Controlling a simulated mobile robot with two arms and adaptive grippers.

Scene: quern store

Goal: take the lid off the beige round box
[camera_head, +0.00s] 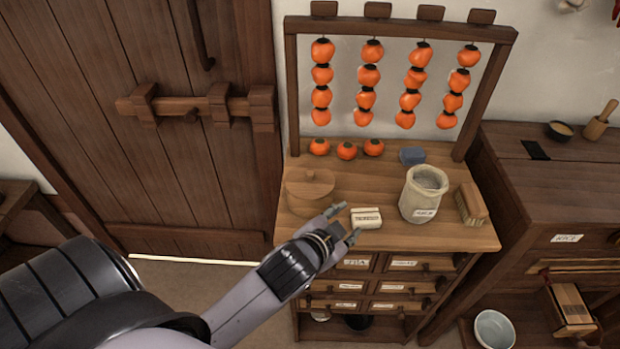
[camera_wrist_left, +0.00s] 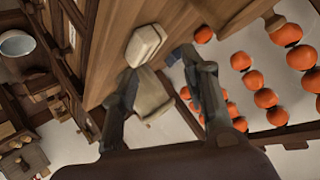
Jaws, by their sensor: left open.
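The beige round box (camera_head: 303,207) stands at the left of the wooden cabinet top in the head view. Its lid (camera_head: 310,183), with a small knob on top, sits on it. My left gripper (camera_head: 343,224) is open, to the right of the box and nearer the front edge, apart from the lid. The left wrist view shows the open fingers (camera_wrist_left: 160,68) with nothing gripped; I cannot make out the round box there. My right gripper is in neither view.
A small white labelled box (camera_head: 366,218) lies just right of my fingers and also shows in the left wrist view (camera_wrist_left: 146,45). Several persimmons (camera_head: 347,151) line the back.

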